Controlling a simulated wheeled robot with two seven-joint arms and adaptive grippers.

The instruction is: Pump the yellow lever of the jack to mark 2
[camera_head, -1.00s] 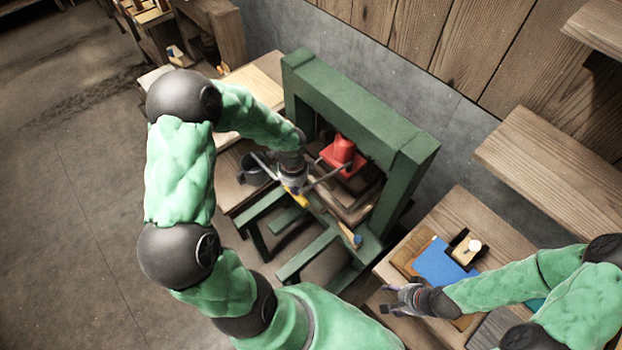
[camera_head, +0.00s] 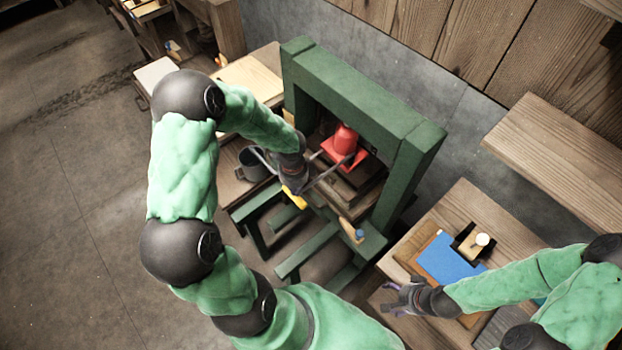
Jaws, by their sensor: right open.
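The red jack (camera_head: 345,146) stands inside the green frame (camera_head: 365,98), on a wooden block. The yellow lever (camera_head: 294,199) shows as a short piece just below my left gripper (camera_head: 292,184). The gripper is at the lever and covers part of it; its fingers are too small and hidden to tell whether they are closed on it. Thin grey bars stick out on both sides there. Mark 2 cannot be made out. My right gripper (camera_head: 392,299) is open and empty, beside the right-hand bench, away from the jack.
A dark bucket (camera_head: 254,163) stands left of the frame. The right bench (camera_head: 507,227) carries a blue sheet (camera_head: 447,260) and a black holder. Open floor lies left.

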